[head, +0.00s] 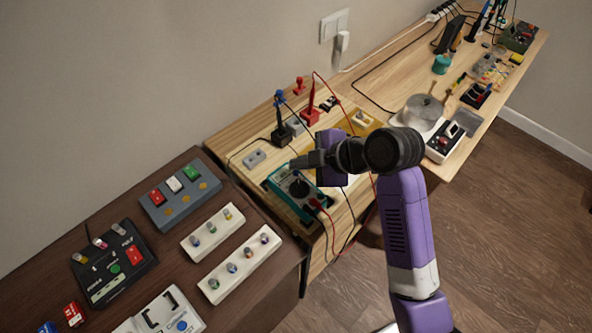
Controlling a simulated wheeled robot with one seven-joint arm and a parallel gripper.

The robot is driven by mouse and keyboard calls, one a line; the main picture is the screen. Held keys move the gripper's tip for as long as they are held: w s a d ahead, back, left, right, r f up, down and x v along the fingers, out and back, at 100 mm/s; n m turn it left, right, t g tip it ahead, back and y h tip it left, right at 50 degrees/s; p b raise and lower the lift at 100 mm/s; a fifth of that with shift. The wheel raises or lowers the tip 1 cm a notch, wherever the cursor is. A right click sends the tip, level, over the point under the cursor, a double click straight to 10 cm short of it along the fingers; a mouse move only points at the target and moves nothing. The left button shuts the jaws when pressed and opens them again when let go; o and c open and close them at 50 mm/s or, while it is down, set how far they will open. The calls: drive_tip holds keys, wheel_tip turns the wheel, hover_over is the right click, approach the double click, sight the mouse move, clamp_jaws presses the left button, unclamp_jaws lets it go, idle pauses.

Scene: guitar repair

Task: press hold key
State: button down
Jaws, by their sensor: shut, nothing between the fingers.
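A teal-edged multimeter (281,176) with a dark round dial (298,188) lies on the light wooden bench. My gripper (296,163) is shut and empty, its fingertips over the upper part of the meter. From this view I cannot tell whether the fingertips touch it. The hold key cannot be made out; the fingers and wrist cover part of the meter's top and right side. A red lead plug (316,203) sits at the meter's lower right.
A black probe holder (281,134) and a red probe holder (308,115) stand behind the meter, with loose leads around it. A grey block (254,158) lies to its left. A dark table (150,245) with switch boxes stands at the left. A round metal pan (424,108) is to the right.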

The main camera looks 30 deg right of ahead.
sight(300, 176)
idle(0.4)
drive_tip(key=shift+f, duration=0.4)
drive_tip(key=shift+f+b, duration=0.4)
drive_tip(key=shift+f, duration=0.05)
idle(0.6)
idle(0.3)
drive_tip(key=shift+r+p, duration=0.85)
drive_tip(key=shift+r, duration=0.1)
wheel_tip(300, 176, up, 5)
drive_tip(key=p, duration=0.4)
drive_tip(key=shift+p, duration=0.3)
idle(0.4)
